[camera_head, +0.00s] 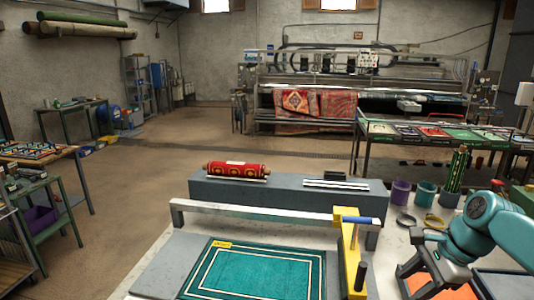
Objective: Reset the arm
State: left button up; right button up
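My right arm, teal and dark, comes in from the right edge. Its dark gripper (428,286) points down over an orange surface at the lower right. The two fingers look apart, with orange and no held object showing between them. The gripper's lower end is cut off by the bottom edge of the picture. My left arm and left gripper are not in view.
A teal rug (265,270) lies on the worktable, beside a yellow clamp block (349,240) on a metal rail (255,212). A rolled red rug (236,170) rests on the grey ledge behind. Purple (401,192) and teal (425,194) cups stand near the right arm.

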jog(key=s+a+f+n+g, duration=0.1)
jog(key=a+f+n, duration=0.3)
jog(key=f, duration=0.9)
jog(key=s+a+f+n, duration=0.15)
jog(key=a+f, duration=0.45)
jog(key=f, duration=0.6)
jog(key=s+a+f+n, duration=0.5)
jog(key=s+f, duration=0.2)
jog(key=s, duration=0.3)
jog(key=s+a+f+n+g, duration=0.1)
jog(key=s+a+f+n, duration=0.4)
jog(key=s+f, duration=0.3)
jog(key=shift+s+a+b, duration=0.3)
jog(key=shift+s+b, duration=0.15)
jog(key=shift+s, duration=0.6)
jog(key=shift+w+f, duration=0.1)
